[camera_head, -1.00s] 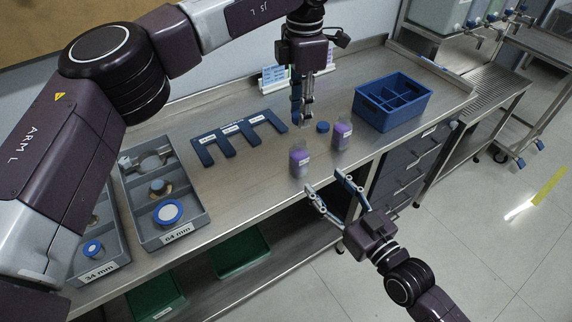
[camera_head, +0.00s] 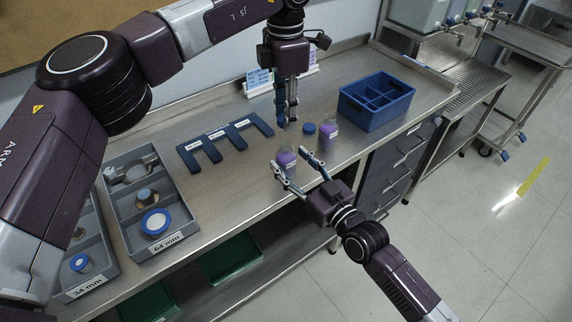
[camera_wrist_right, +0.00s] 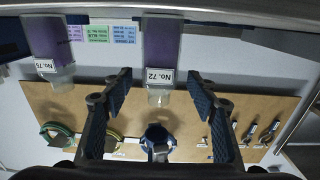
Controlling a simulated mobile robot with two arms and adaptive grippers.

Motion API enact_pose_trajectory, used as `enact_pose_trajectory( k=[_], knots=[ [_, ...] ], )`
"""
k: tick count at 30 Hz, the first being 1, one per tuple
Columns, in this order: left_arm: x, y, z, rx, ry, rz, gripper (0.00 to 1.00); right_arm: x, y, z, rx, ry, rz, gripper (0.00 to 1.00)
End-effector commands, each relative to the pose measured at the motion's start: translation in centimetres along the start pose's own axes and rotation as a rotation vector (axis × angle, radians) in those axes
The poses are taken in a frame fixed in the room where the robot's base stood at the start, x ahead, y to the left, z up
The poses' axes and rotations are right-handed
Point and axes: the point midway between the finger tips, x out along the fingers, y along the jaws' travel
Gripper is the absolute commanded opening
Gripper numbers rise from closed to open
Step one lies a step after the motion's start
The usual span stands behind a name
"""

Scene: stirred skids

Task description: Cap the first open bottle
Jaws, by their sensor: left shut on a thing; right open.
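Two clear bottles with purple contents stand near the counter's front edge: the left bottle (camera_head: 286,158) and the right bottle (camera_head: 328,133). In the right wrist view they appear upside down, labelled No. 72 (camera_wrist_right: 163,45) and No. 75 (camera_wrist_right: 45,38); no cap shows on either neck. A blue cap (camera_head: 309,128) lies on the counter between and behind them. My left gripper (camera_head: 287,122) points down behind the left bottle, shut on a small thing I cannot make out. My right gripper (camera_head: 292,171) is open at the left bottle; its fingers (camera_wrist_right: 158,95) flank the No. 72 neck.
A blue divided crate (camera_head: 377,101) stands at the back right. A blue slotted holder (camera_head: 225,145) lies left of the bottles. Free counter surrounds the bottles.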

Motion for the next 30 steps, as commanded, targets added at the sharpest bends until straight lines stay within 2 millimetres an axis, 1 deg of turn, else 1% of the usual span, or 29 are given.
enact_pose_trajectory(
  k=[1,6,10,18,30],
  knots=[
    [0.0,0.0,0.0,0.000,0.000,0.000,0.19,0.8,0.0,-0.1,0.001,0.002,0.001,0.53],
    [0.0,0.0,0.0,0.000,0.000,0.000,0.19,2.4,0.1,0.0,0.000,0.001,0.001,0.53],
    [0.0,0.0,0.0,0.000,0.000,0.000,0.19,2.8,0.0,0.0,0.000,0.000,0.001,0.53],
    [0.0,0.0,0.0,0.000,0.000,0.000,0.19,2.8,0.0,0.0,0.000,0.000,0.001,0.52],
    [0.0,0.0,0.0,0.000,0.000,0.000,0.19,2.8,0.1,0.0,0.000,0.000,0.001,0.08]
  ],
)
